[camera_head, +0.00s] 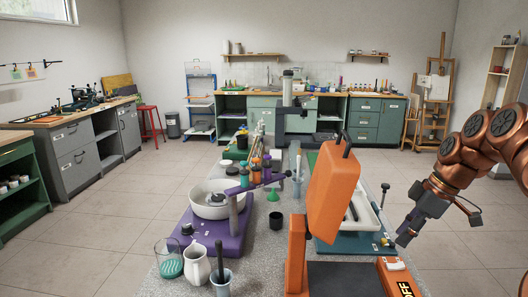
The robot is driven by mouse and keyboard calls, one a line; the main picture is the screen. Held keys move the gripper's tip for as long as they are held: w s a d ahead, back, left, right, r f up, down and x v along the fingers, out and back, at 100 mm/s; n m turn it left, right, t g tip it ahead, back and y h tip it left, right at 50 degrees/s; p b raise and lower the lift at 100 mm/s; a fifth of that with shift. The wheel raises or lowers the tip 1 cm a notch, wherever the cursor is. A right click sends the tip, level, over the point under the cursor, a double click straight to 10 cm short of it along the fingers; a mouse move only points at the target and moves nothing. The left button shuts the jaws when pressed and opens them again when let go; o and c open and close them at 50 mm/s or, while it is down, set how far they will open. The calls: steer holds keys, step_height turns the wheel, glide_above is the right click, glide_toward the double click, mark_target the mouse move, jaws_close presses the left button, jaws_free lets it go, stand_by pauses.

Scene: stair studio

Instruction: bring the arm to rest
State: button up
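My arm (478,150) is copper-coloured and comes in from the right edge of the head view. My gripper (406,236) is dark grey and hangs at the arm's end, pointing down and left. It is beside the right edge of the grey speckled table (262,270), near the teal-based tray device. The fingers are small and partly turned away, so I cannot see whether they are open. I see nothing clearly held in it.
An orange press (333,195) with a raised lid stands on the table left of my gripper. A white tray (373,222) on a teal base is close by. A purple wheel device (215,240), a white jug (197,264) and a glass (168,260) stand further left. Right-hand floor is clear.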

steer(key=s+a+r+m+g+h+p, duration=0.1)
steer(key=s+a+r+m+h+p, duration=0.2)
steer(key=s+a, duration=0.9)
steer(key=s+a+f+m+g+p, duration=0.1)
steer(key=s+f+m+p, duration=0.1)
steer(key=s, duration=0.8)
steer(key=s+a+f+m+g+h+p, duration=0.1)
steer(key=s+f+m+p, duration=0.1)
steer(key=s+f+m, duration=0.3)
steer(key=s+m, duration=0.2)
steer(key=s, duration=0.2)
steer(key=shift+s+a+f+p, duration=0.15)
steer(key=shift+s+a+p, duration=0.1)
steer(key=shift+s+p, duration=0.15)
